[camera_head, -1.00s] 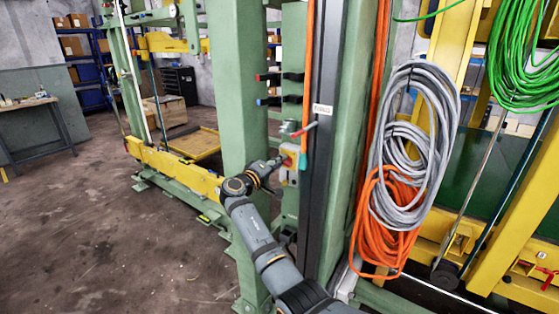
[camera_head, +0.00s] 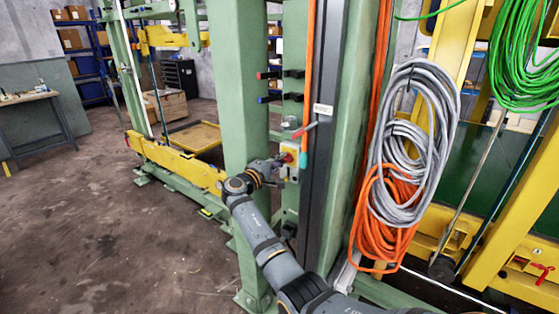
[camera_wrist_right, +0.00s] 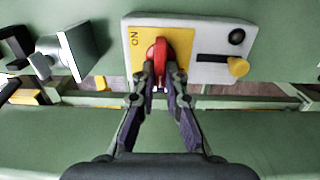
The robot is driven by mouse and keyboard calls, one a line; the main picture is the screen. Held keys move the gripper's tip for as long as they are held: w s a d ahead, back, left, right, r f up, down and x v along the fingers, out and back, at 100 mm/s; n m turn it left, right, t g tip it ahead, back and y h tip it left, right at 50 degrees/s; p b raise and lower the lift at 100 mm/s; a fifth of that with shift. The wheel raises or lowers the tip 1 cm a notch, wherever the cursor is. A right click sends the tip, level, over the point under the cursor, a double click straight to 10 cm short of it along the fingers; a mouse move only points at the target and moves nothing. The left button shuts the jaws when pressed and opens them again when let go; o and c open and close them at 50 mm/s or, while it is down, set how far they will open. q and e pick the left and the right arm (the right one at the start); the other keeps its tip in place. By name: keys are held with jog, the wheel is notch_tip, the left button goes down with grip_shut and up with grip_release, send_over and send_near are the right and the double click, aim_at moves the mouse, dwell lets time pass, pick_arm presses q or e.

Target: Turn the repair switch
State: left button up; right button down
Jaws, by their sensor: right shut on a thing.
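The repair switch is a red knob (camera_wrist_right: 157,56) on a yellow plate marked "ON", set in a white box (camera_wrist_right: 205,70) on the green frame. In the wrist view my right gripper (camera_wrist_right: 159,78) has its two fingertips closed around the lower part of the red knob. In the head view the white and yellow switch box (camera_head: 291,172) shows on the green post, with my right gripper (camera_head: 281,166) against it, partly hiding it. My left gripper is not in view.
A yellow knob (camera_wrist_right: 238,66) and a black button (camera_wrist_right: 236,36) sit on the same box. A grey square block (camera_wrist_right: 73,51) sticks out left of it. Grey cable coils (camera_head: 405,150) and orange ones (camera_head: 380,235) hang to the right in the head view.

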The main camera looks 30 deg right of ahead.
jog(key=c, duration=1.4)
grip_release()
jog(key=v, duration=1.2)
jog(key=shift+d+f, duration=0.1)
